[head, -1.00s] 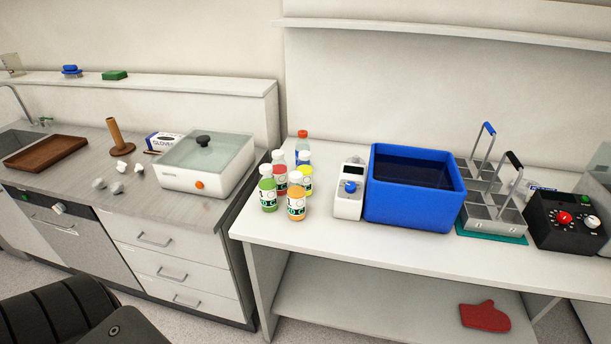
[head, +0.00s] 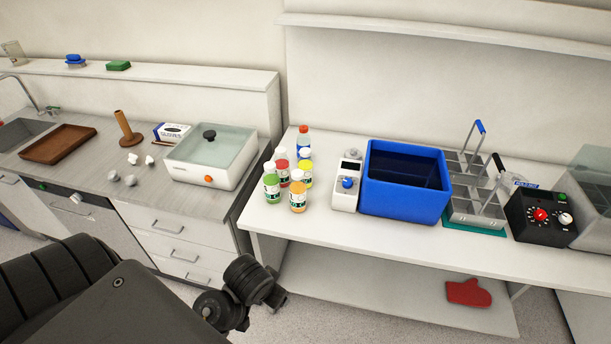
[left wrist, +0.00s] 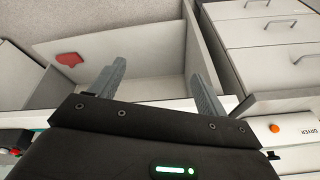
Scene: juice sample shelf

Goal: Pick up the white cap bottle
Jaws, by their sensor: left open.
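No bottle shows in that view. In the head view my left arm is at lower left, well short of the bottles. My right gripper is not in view.
A white device (head: 346,196) and a blue bin (head: 405,207) stand right of the bottles, then a grey caddy (head: 475,214) and a black control box (head: 540,218). A white lidded box (head: 200,178) sits on the left counter. The table front before the bottles is clear.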

